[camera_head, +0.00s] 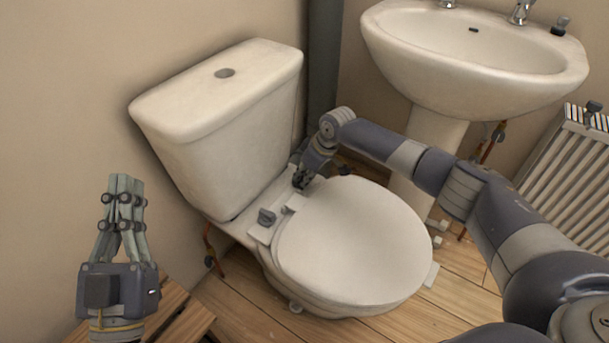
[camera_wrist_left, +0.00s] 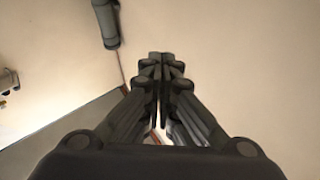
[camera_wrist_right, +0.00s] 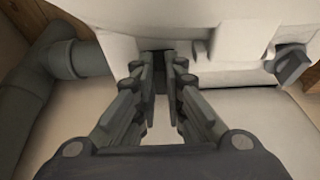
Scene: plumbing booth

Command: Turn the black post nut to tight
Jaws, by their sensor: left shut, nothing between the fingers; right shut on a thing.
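My right gripper (camera_head: 300,180) reaches down behind the toilet seat, at the far hinge. In the right wrist view its fingers (camera_wrist_right: 160,68) are shut on a small dark part, the black post nut (camera_wrist_right: 156,45), which is mostly hidden between the fingertips. A second dark winged nut (camera_head: 267,217) stands free on the near hinge block; it also shows at the right of the right wrist view (camera_wrist_right: 292,66). My left gripper (camera_head: 124,185) is shut and empty, pointing up left of the toilet. Its closed fingers show in the left wrist view (camera_wrist_left: 160,75).
The cistern (camera_head: 225,130) rises close to the right gripper, and the closed lid (camera_head: 355,240) lies in front of it. A grey pipe (camera_head: 323,60) stands behind. The sink (camera_head: 470,60) and radiator (camera_head: 570,160) are to the right. A wooden crate (camera_head: 185,315) lies below the left gripper.

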